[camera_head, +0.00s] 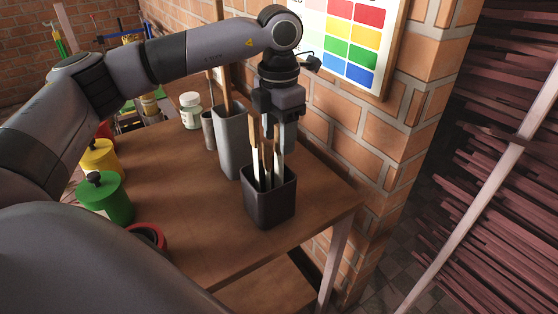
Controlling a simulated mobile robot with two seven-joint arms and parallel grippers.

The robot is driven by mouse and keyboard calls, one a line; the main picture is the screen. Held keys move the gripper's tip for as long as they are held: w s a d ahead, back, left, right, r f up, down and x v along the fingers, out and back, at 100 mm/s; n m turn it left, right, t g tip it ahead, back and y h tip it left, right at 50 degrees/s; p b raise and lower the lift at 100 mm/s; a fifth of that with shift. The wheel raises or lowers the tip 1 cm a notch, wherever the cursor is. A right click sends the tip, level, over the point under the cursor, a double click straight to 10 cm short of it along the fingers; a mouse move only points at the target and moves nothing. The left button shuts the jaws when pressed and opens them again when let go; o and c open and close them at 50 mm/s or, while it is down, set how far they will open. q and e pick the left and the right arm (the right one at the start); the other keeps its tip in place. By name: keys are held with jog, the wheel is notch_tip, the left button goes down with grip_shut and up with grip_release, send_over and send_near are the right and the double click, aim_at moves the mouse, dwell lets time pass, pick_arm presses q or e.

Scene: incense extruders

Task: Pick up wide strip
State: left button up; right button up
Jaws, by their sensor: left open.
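A dark square pot (270,205) stands near the front right corner of the wooden table (190,235). Several thin upright strips (256,165) stick out of it, some pale and some brown. I cannot tell for sure which is the wide strip. My left gripper (277,128) points down over the pot from above, open, with its fingers around the strips' upper ends. The fingers partly hide those ends, and I cannot tell whether they touch. My right gripper is not in view.
A tall grey holder (229,140) stands just behind the pot. A white jar (190,110) is farther back. Green (104,197) and yellow (100,158) canisters and a red ring-shaped container (148,237) line the left side. A brick wall (350,135) bounds the right; mid-table is clear.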

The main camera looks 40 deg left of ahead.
pick_arm(q)
grip_shut()
jog(key=shift+r, duration=0.1)
notch_tip(320, 180, up, 11)
jog(key=shift+d+r+p, duration=0.1)
jog(key=shift+p, duration=0.3)
notch_tip(320, 180, up, 22)
jog(key=p, duration=1.2)
jog(key=shift+f, duration=0.2)
